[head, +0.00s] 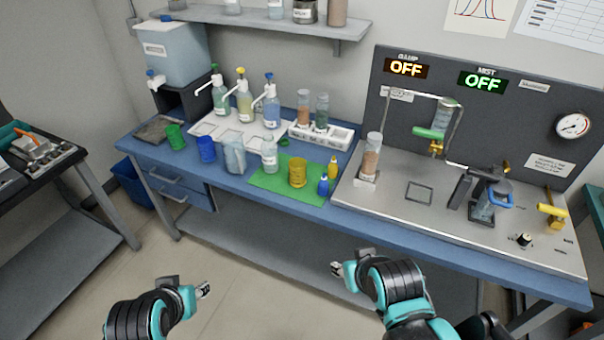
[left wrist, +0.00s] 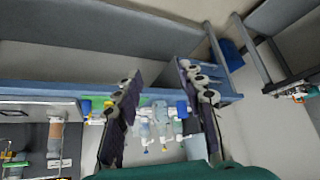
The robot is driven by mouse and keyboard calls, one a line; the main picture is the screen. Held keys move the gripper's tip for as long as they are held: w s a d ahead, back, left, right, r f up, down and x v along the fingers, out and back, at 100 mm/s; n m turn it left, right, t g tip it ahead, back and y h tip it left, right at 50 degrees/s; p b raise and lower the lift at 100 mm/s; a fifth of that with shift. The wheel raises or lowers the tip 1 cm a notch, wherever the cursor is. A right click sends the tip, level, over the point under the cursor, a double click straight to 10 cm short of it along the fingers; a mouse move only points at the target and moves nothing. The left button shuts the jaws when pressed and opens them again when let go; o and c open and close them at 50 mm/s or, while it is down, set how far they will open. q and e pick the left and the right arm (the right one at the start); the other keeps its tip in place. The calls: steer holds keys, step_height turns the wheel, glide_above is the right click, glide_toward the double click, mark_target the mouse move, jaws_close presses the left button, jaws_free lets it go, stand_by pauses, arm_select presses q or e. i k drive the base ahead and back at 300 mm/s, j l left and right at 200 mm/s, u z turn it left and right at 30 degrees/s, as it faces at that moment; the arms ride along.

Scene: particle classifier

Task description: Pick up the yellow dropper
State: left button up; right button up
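The yellow dropper (head: 333,168) is a small yellow bottle with a narrow tip. It stands upright at the right edge of the green mat (head: 265,182) on the blue bench. A similar blue dropper (head: 323,185) stands just in front of it, and a yellow cup (head: 297,173) is to its left. My left gripper (head: 203,290) is low in front of the bench, well away from the dropper. In the left wrist view its two fingers (left wrist: 157,76) are spread with nothing held between them. My right gripper (head: 337,269) is also in front of the bench, below the droppers; its opening is too small to judge.
Behind the mat are pump bottles (head: 244,102) on a white tray and a rack (head: 321,135) with tubes. Green and blue cups (head: 206,149) stand left. The apparatus panel (head: 465,190) occupies the bench's right side. The space between my grippers and the bench is clear.

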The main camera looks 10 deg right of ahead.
mark_target(333, 167)
steer(key=i+l, duration=0.1)
steer(key=l, duration=0.85)
steer(key=i+l, duration=0.15)
steer(key=l, duration=0.35)
steer(key=u, duration=0.05)
